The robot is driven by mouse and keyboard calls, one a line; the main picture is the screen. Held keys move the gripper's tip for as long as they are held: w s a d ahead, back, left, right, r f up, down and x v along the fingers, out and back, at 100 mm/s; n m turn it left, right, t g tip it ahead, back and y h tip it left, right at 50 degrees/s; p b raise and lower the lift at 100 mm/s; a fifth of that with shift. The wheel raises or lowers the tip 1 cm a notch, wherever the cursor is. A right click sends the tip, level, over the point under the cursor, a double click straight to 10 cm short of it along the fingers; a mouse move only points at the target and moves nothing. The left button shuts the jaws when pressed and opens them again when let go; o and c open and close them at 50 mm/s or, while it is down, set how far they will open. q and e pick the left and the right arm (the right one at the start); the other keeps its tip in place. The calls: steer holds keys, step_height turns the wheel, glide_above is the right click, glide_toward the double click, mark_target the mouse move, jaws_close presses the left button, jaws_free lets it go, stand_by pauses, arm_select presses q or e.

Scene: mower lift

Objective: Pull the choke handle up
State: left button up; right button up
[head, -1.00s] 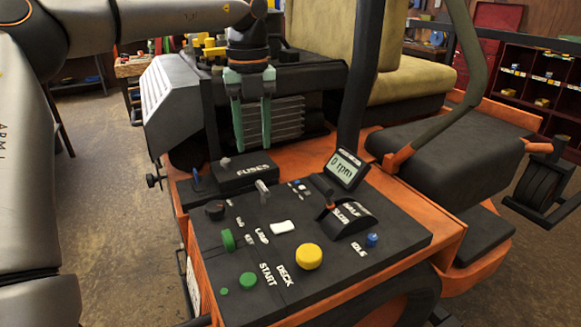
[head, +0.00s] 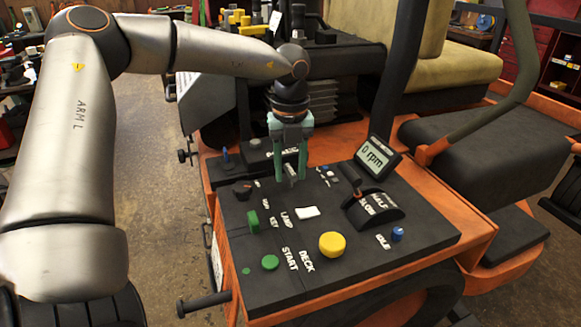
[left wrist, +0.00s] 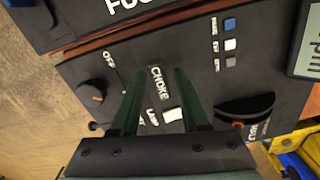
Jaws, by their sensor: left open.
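My left gripper (head: 290,179) points down over the upper left part of the panel. Its fingers are open, one on each side of the handle, and I see no clear contact. In the head view the fingers partly hide the handle. How far it is raised I cannot tell. My right gripper is not in view.
A black knob (head: 242,190) and a green key switch (head: 253,221) stand left of the gripper. A white lamp (head: 307,212), a yellow deck button (head: 332,244) and the throttle lever (head: 352,174) are nearby. The display (head: 376,160) reads 0 rpm. The fuse box is behind the gripper.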

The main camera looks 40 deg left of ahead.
arm_select(q)
steer(key=shift+f, duration=0.25)
jaws_close()
steer(key=shift+r, duration=0.1)
stand_by(1.2)
